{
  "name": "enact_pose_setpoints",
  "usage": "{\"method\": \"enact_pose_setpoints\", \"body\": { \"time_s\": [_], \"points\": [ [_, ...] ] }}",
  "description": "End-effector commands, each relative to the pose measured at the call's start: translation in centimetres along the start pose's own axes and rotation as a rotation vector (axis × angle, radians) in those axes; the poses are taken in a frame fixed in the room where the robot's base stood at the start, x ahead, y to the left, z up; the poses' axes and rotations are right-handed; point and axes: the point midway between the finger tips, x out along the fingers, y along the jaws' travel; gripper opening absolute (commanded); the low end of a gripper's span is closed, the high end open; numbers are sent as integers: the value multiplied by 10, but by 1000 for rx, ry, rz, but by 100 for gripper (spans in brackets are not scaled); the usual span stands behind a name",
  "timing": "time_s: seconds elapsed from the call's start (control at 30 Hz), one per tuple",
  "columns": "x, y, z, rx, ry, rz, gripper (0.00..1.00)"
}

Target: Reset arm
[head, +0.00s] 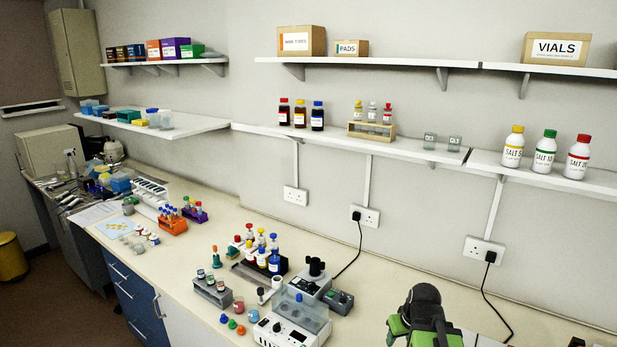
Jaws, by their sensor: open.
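A white device (290,328) and a grey device (310,281) stand left of my gripper. Several bottles with coloured caps (262,257) and an orange tube rack (172,225) stand further left. Shelves (390,143) line the wall. Cables hang from sockets (484,250) behind my gripper.

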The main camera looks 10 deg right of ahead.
Motion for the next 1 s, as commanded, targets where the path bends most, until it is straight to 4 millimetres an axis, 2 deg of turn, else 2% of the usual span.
{"method": "enact_pose_setpoints", "body": {
  "time_s": [0.03,0.1,0.2,0.3,0.37,0.47,1.0],
  "points": [
    [29,-43,2,-52,-23,-24,46],
    [46,-93,6,-98,-64,-50,46],
    [61,-150,19,-132,-133,-70,46],
    [65,-182,41,-99,-229,-63,46],
    [54,-174,53,-14,-295,-39,46],
    [50,-172,63,57,-338,-23,46],
    [50,-172,62,70,-336,-23,46]
  ]
}}
